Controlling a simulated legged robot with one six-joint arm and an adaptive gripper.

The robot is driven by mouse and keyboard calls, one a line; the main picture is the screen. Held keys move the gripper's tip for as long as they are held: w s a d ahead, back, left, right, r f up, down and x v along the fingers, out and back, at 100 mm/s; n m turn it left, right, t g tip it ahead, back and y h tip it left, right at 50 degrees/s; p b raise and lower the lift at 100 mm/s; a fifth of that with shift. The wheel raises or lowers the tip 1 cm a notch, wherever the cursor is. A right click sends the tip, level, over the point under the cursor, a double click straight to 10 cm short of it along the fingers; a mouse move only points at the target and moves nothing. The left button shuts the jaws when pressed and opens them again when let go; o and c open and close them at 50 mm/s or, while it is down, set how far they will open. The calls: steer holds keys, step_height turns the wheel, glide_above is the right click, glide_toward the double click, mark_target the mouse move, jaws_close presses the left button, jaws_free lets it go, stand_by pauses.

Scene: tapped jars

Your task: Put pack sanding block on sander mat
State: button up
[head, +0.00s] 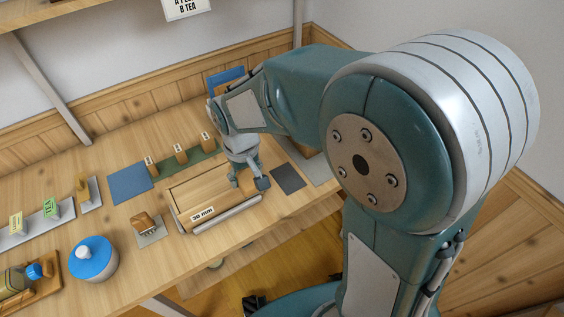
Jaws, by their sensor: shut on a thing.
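My gripper (247,180) points down over the right end of a pale wooden box (203,215) with a "30 min" style label. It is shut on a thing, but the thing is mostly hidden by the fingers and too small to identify. I cannot pick out the pack sanding block with certainty. A dark grey mat (288,178) lies just right of my gripper and looks bare. A blue mat (130,184) lies to the left, also bare. I cannot tell from any marking which one is the sander mat.
My arm covers the right side.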

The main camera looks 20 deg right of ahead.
steer(key=shift+w+d, duration=0.15)
steer(key=shift+w, duration=0.15)
steer(key=w+d+f, duration=0.4)
steer(key=d, duration=0.3)
glide_above(288, 179)
steer(key=f, duration=0.5)
steer(key=shift+a+f, duration=0.2)
steer(key=shift+d+f, duration=0.2)
steer(key=shift+f, duration=1.6)
steer(key=shift+f, duration=0.1)
steer(key=o, duration=1)
steer(key=shift+c, duration=0.2)
